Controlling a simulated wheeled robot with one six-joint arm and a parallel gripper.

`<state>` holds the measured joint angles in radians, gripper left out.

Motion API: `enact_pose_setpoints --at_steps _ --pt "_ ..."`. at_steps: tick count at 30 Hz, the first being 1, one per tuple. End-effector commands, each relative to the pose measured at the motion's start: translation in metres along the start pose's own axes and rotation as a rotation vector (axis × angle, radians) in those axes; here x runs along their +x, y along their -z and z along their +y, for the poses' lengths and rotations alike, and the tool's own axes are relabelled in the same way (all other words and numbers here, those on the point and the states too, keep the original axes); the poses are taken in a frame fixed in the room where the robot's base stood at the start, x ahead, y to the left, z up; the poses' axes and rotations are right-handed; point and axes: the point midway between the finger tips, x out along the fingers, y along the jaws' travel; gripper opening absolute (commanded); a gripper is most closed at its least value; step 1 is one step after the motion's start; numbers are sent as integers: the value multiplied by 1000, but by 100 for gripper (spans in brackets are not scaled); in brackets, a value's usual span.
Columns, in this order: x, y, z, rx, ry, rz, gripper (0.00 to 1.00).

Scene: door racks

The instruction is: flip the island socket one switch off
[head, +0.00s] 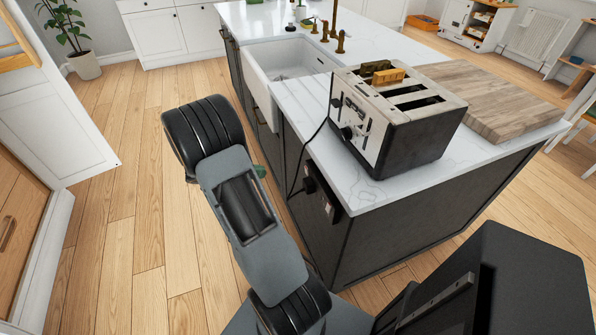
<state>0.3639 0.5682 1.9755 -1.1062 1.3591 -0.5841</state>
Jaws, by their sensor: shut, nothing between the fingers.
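The island socket (329,207) is a dark plate on the island's dark left side panel, near the front corner and just below the worktop. It is seen at a steep angle. A black plug (309,184) sits at its far end, with a cable running up to the toaster. Small pale marks show on the plate, but I cannot tell its switches apart or their positions. My arm stands in the aisle left of the socket. My gripper cannot be made out; the arm's own links hide its end.
A toaster (416,128) with toast stands on the white island worktop (366,190), above the socket. A wooden board (490,100) lies behind it, and a sink (262,82) is set in farther back. Wooden floor (130,200) is clear left of my arm, up to a white door (50,110).

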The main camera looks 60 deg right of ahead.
Motion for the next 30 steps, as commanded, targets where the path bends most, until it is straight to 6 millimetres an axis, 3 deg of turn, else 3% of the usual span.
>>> enact_pose_setpoints --at_steps 14,20,30 --pt "7 0 1 -5 1 -4 0" --pt "35 0 0 -5 4 -4 0" --pt "99 0 0 -4 4 -3 0"
